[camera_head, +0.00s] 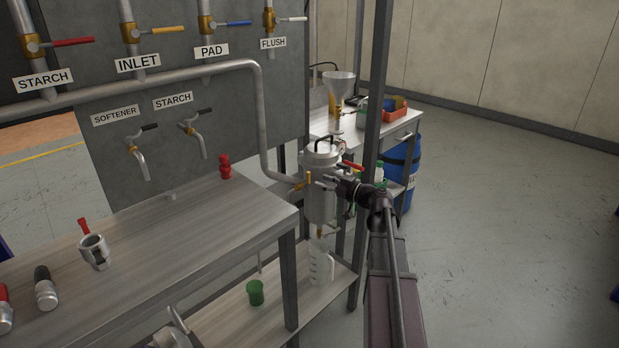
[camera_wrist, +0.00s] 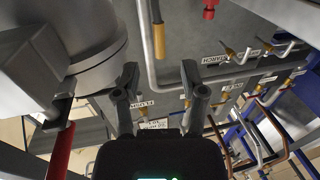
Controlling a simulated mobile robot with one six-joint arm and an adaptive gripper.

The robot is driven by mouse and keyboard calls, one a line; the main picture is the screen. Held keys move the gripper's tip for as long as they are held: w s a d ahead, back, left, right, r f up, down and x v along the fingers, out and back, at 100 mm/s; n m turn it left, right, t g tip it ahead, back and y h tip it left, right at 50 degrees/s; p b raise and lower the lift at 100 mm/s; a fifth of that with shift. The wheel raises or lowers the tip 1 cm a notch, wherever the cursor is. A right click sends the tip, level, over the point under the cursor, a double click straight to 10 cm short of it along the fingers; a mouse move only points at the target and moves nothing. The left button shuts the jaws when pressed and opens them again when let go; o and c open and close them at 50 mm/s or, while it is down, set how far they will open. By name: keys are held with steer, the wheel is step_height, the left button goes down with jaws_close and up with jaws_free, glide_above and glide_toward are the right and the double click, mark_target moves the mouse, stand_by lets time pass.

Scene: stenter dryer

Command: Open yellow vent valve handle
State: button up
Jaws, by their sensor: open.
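A small yellow handle (camera_head: 308,180) shows where the grey pipe meets the steel vessel (camera_head: 320,170). In the wrist view a yellow-brown valve part (camera_wrist: 158,40) stands on a pipe, beyond and between my fingertips. I cannot tell which yellow part is the vent handle; no vent label is readable. My gripper (camera_head: 328,182) is in front of the vessel, close to its right side. In the wrist view my gripper (camera_wrist: 160,80) is open, with nothing between its fingers. The vessel (camera_wrist: 85,35) fills the upper left there. A red handle (camera_head: 350,166) is just above my gripper.
Another yellow handle (camera_head: 167,30) is on the INLET valve on the grey panel (camera_head: 225,95). A steel table (camera_head: 150,245) stands left. A dark post (camera_head: 372,90) is close behind my arm. A blue drum (camera_head: 405,175) stands behind. The floor to the right is clear.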

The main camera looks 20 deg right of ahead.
mark_target(309, 182)
steer(key=shift+x, duration=3)
steer(key=shift+s, duration=0.1)
jaws_close()
